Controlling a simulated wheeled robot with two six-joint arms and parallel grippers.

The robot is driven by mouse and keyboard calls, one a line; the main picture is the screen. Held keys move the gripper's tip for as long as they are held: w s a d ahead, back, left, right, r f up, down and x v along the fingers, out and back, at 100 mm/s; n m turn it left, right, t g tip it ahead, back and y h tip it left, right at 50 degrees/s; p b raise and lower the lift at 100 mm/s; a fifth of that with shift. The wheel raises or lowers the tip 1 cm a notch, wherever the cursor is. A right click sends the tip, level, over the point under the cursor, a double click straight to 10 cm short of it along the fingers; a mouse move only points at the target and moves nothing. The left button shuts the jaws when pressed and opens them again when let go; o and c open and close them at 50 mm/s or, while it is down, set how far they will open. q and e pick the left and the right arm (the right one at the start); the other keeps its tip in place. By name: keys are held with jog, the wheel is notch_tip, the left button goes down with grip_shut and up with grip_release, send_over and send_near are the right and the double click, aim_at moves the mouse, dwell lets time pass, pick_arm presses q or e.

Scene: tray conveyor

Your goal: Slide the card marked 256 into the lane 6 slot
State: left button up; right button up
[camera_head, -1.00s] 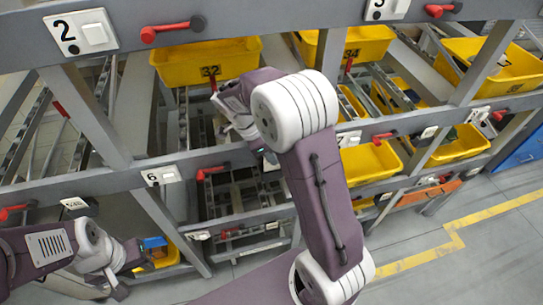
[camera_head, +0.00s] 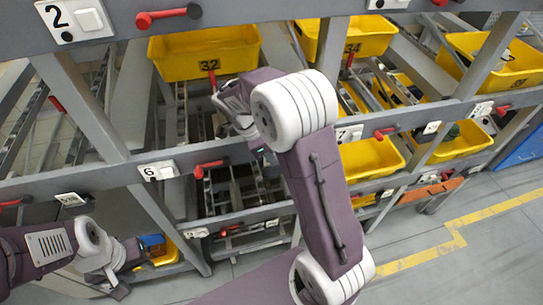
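The lane 6 sign (camera_head: 158,171) is on the middle rail of the rack, a white plate with a 6 and a blank white piece beside it. I cannot make out a card marked 256 in this view. My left gripper (camera_head: 122,262) is low at the left, near a blue item (camera_head: 152,240) and a yellow bin; whether it touches either is unclear. My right gripper (camera_head: 240,110) is below the bin marked 32, right of and above the lane 6 sign. My own arm partly hides it, and its fingers are not clear.
Yellow bins stand in the rack lanes, including bin 32 (camera_head: 205,55) and bin 34 (camera_head: 345,38). Red handles, such as the one right of the lane 6 sign (camera_head: 208,168), stick out from the rails. Slanted grey posts divide the lanes. Open floor lies at the lower right.

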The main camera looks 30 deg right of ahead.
jog(key=o, duration=0.4)
jog(key=b+v, duration=0.1)
jog(key=v, duration=0.8)
jog(key=shift+r, duration=0.1)
